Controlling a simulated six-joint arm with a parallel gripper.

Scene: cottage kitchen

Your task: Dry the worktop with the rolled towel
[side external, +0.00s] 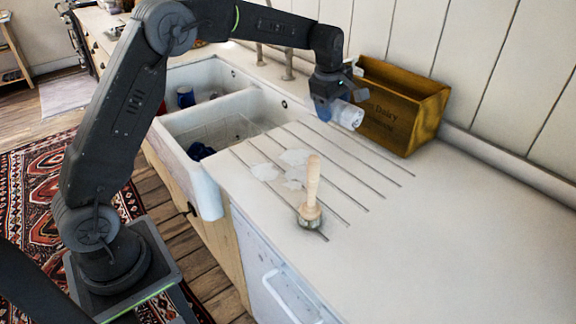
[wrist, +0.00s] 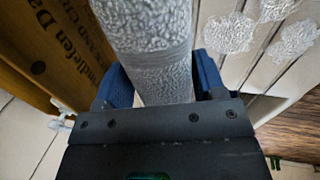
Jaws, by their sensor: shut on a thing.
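My gripper (side external: 338,102) is shut on the rolled towel (side external: 349,116), a pale roll held above the worktop (side external: 440,225) beside the wooden box. In the wrist view the towel (wrist: 150,45) is grey-white and textured, and it lies between the blue fingers of my gripper (wrist: 155,85). Several whitish wet patches (side external: 296,157) lie on the grooved part of the worktop, left of and nearer the camera than the towel. They also show at the upper right of the wrist view (wrist: 228,34). The towel is apart from the patches.
A wooden box with lettering (side external: 408,105) stands just right of the towel, against the wall. A wooden-handled brush (side external: 311,195) stands upright near the patches. A double sink (side external: 205,130) with a blue mug (side external: 186,97) lies to the left. The worktop's right side is clear.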

